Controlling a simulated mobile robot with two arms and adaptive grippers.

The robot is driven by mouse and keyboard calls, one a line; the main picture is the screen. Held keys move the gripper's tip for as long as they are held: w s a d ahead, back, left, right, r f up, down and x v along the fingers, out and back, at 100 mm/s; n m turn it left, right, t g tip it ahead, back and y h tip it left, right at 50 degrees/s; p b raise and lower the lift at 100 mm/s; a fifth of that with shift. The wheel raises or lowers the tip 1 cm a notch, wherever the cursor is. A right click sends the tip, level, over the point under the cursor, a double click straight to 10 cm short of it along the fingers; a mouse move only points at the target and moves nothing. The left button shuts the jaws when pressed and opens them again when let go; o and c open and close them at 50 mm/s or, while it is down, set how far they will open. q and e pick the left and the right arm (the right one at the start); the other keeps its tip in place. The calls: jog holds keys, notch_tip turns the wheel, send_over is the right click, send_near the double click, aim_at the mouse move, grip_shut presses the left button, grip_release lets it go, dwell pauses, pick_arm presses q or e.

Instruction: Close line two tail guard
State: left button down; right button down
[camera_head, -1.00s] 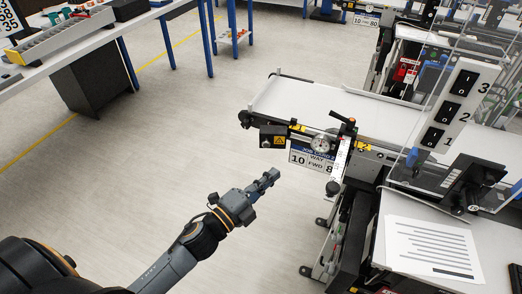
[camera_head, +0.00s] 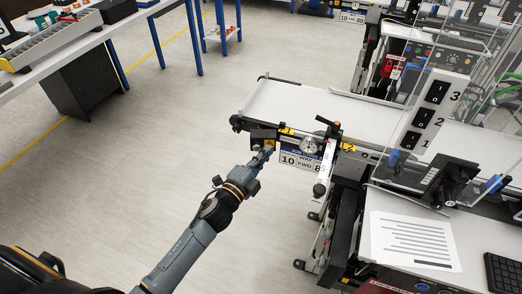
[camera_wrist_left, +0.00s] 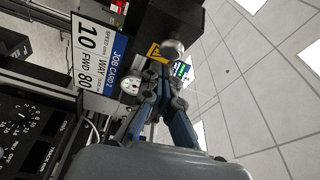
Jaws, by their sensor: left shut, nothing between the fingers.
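The line two conveyor (camera_head: 300,104) carries a yellow "2" tag (camera_head: 348,147) on its side. A black box-shaped guard (camera_head: 262,134) with a yellow warning triangle sits at its tail, at the near left corner. The wrist view shows the guard (camera_wrist_left: 180,22) above the fingers, with its triangle and a round grey knob. Whether it stands open or shut is unclear. My left gripper (camera_head: 266,151) is shut and empty, its tips just below the guard's front face; contact cannot be told. In the wrist view its fingers (camera_wrist_left: 164,78) meet near the knob. My right gripper is out of view.
A switch panel (camera_head: 428,115) and a paper sheet (camera_head: 414,240) are farther right.

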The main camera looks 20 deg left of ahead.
aim_at(253, 147)
pick_arm(q)
jog(key=shift+s+a, duration=0.15)
jog(key=shift+a, duration=0.4)
jog(key=shift+f, duration=0.1)
jog(key=shift+h, duration=0.4)
jog(key=shift+w+a+m+g+h, duration=0.2)
jog(key=shift+a+m+g+h, duration=0.1)
jog(key=shift+a+m+h, duration=0.35)
jog(key=shift+w+a+m+g+h, duration=0.3)
jog(key=shift+a+m+h, duration=0.2)
jog(key=shift+h, duration=0.15)
jog(key=shift+w+a+m+g+h, duration=0.2)
jog(key=shift+a+m+g+h, duration=0.15)
jog(key=shift+a+h, duration=0.2)
jog(key=shift+d, duration=0.1)
